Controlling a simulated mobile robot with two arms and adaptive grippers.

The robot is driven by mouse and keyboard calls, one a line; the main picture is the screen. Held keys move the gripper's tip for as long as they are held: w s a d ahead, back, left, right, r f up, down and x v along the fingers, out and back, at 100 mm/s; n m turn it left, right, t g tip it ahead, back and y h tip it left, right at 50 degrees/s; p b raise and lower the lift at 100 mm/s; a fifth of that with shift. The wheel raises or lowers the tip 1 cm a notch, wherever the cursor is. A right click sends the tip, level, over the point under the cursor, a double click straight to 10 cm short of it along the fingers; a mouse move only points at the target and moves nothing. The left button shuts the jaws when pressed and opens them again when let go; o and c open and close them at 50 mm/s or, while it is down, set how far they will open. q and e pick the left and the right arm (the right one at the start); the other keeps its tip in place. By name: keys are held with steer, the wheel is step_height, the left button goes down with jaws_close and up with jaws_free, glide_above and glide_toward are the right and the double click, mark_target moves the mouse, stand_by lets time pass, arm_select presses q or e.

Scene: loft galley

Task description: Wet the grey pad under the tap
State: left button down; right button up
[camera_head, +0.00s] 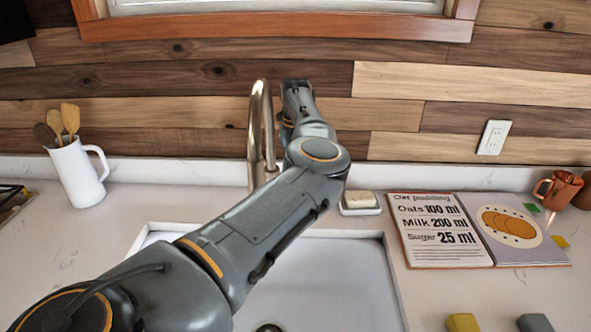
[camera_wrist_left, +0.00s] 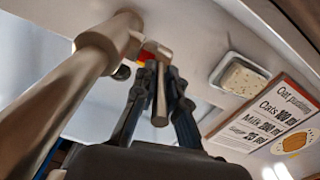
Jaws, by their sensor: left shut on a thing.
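The grey pad (camera_head: 535,323) lies on the counter at the lower right edge of the head view, partly cut off. The metal tap (camera_head: 262,120) stands behind the sink (camera_head: 335,275); its body also shows in the left wrist view (camera_wrist_left: 60,100). My left arm reaches across the sink to the tap and hides part of it. In the left wrist view, my left gripper (camera_wrist_left: 158,85) is shut on the tap's lever (camera_wrist_left: 160,105), beside a red mark. I see no water at the spout. My right gripper is out of view.
A yellow pad (camera_head: 463,322) lies left of the grey pad. A soap dish with a pale bar (camera_head: 360,202) sits behind the sink. An open recipe book (camera_head: 440,235), copper mug (camera_head: 560,190) and white jug of utensils (camera_head: 75,175) stand on the counter.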

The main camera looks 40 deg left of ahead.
arm_select(q)
steer(key=shift+w+d+f+g+y+b, duration=0.1)
steer(key=shift+w+d+g+y+b, duration=0.2)
steer(key=shift+y+b, duration=0.1)
steer(key=c, duration=1.4)
jaws_free()
steer(key=shift+o, duration=0.2)
step_height(320, 180, up, 12)
steer(key=shift+w+d, duration=0.35)
steer(key=shift+d, duration=0.1)
